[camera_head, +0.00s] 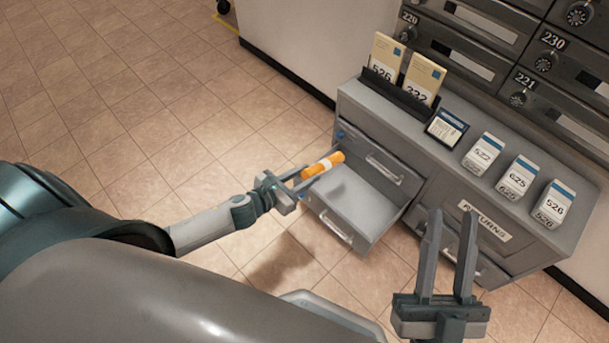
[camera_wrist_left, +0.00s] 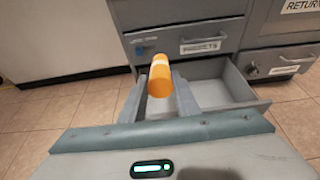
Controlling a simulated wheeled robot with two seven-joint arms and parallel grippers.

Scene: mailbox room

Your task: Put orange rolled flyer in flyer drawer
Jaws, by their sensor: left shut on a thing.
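The orange rolled flyer (camera_head: 323,165) has a pale band around its middle. My left gripper (camera_head: 309,174) is shut on it and holds it up beside the open drawer's left end in the head view. In the left wrist view the flyer (camera_wrist_left: 160,76) sits between the left gripper's fingers (camera_wrist_left: 161,92). The open drawer (camera_head: 345,238) is the lower one on the cabinet's left side; it looks empty in the part I see. In the left wrist view the drawer (camera_wrist_left: 232,93) lies beyond and right of the flyer. My right gripper (camera_head: 444,258) is open and empty, in front of the cabinet.
A closed drawer (camera_head: 384,170) is above the open one; its label reads like "PACKETS". The cabinet top (camera_head: 455,165) carries a rack of envelopes (camera_head: 405,72), a small sign (camera_head: 446,128) and mail stacks (camera_head: 516,178). Mailboxes (camera_head: 470,40) stand behind. Floor is clear at left.

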